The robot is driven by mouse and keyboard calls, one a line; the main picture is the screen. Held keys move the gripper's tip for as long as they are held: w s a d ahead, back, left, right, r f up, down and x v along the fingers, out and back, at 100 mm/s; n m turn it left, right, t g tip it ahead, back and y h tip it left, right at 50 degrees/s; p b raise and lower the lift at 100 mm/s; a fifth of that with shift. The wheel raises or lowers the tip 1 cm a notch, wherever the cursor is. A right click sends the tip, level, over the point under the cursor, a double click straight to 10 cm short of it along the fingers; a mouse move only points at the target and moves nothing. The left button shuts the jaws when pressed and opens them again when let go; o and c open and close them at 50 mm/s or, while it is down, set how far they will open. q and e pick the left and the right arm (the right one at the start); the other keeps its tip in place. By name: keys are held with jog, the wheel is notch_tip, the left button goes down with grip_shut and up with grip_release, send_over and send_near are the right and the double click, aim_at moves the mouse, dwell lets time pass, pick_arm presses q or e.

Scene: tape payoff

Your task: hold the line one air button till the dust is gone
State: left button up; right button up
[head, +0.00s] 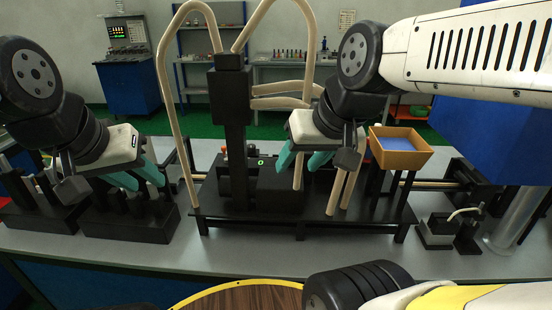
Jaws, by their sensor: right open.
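My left gripper (139,178), with teal fingers, hangs at the left above a black block with posts. How far its fingers are apart is unclear. My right gripper (303,160) is open, its teal fingers apart, in front of the middle of the black machine (236,130). A small green lit ring (261,162) shows on a dark box just left of the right gripper's fingers. I cannot tell which part is the line one air button. No dust can be made out.
Tall beige hoops (163,80) rise from the machine. An orange tray with a blue inside (400,141) stands right of the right gripper. Black blocks with posts (40,210) fill the left of the grey table (300,255). The table's front strip is clear.

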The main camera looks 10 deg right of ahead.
grip_shut()
dwell(1.7)
